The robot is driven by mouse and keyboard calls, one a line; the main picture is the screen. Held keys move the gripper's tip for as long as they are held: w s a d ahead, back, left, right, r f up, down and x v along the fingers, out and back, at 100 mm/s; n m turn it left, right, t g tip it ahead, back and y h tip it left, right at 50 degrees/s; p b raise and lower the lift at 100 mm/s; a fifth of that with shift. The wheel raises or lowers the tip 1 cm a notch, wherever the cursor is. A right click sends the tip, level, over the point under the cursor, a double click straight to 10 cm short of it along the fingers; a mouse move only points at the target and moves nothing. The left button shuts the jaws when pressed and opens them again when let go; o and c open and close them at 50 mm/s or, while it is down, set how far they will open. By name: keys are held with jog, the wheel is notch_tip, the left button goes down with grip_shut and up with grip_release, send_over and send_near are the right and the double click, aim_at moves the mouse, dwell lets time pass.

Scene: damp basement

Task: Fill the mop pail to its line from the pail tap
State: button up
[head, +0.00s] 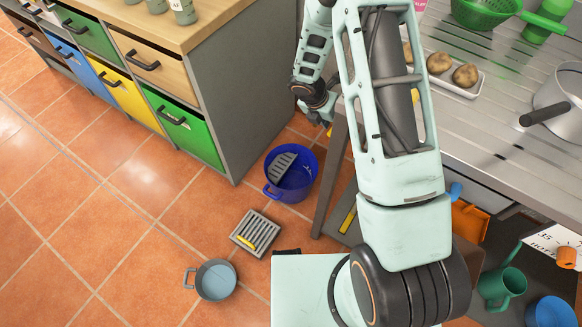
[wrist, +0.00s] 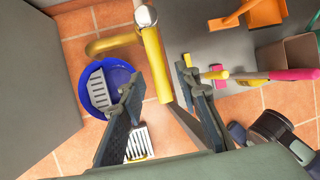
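The mop pail (head: 306,184) is deep blue and stands upright on the tiled floor by the cabinet corner, with a grey slotted wringer (head: 282,166) at its left side. It also shows in the wrist view (wrist: 119,76). No water stream shows, and I cannot make out the level or the line. In the wrist view, the pail tap (wrist: 108,43) is a yellow pipe whose curved spout reaches over the pail. A yellow bar (wrist: 155,65) hangs from its silver knob (wrist: 146,16). My gripper (wrist: 158,78) is open, its dark fingers on either side of the bar's lower end.
A grey floor drain (head: 262,224) with a yellow piece on it lies before the pail, and a grey-blue pot (head: 215,280) stands farther front. A cabinet with coloured drawers (head: 120,92) is left, a metal table (head: 480,125) right. Floor at left is clear.

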grip_shut()
